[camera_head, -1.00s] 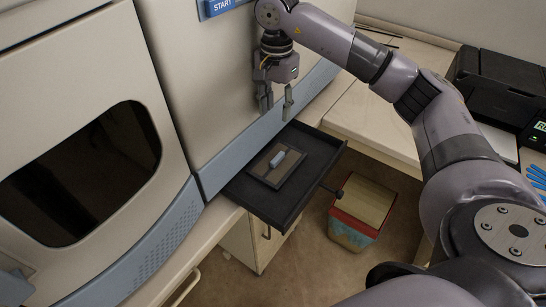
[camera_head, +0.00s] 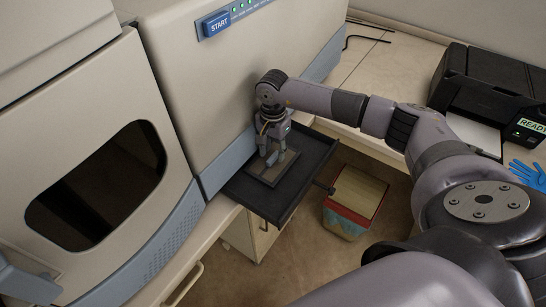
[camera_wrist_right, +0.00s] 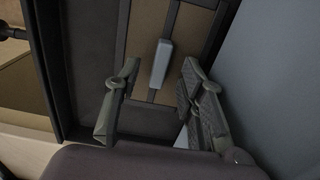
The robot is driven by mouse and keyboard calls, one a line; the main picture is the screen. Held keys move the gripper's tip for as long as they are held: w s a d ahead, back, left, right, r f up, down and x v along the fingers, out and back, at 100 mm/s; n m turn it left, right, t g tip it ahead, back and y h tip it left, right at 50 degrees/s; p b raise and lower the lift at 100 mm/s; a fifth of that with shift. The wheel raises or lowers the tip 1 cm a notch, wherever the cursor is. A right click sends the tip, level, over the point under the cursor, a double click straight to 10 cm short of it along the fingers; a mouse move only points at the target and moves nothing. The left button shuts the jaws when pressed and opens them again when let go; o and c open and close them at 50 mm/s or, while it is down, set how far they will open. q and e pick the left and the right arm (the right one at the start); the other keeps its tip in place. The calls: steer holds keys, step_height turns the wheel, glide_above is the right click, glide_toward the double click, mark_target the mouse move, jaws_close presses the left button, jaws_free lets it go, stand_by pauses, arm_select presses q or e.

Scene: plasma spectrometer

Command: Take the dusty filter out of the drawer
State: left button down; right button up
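The dusty filter (camera_head: 268,176) is a flat brownish panel with a dark frame and a grey bar handle, lying in the open black drawer (camera_head: 305,179). In the right wrist view the handle (camera_wrist_right: 161,64) runs upright along the brown filter (camera_wrist_right: 193,38). My right gripper (camera_head: 276,160) points down just over the filter, partly hiding the handle. In the wrist view its fingers (camera_wrist_right: 155,100) are apart on either side of the handle's line, with a gap to the handle on both sides. My left gripper is not in view.
The drawer sticks out of the big beige machine (camera_head: 215,100) with a blue START button (camera_head: 217,23). A bin (camera_head: 352,200) stands on the floor to the drawer's right. A black printer (camera_head: 490,90) and blue gloves (camera_head: 528,174) are on the right bench.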

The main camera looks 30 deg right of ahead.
steer(key=shift+f, duration=1.05)
jaws_close()
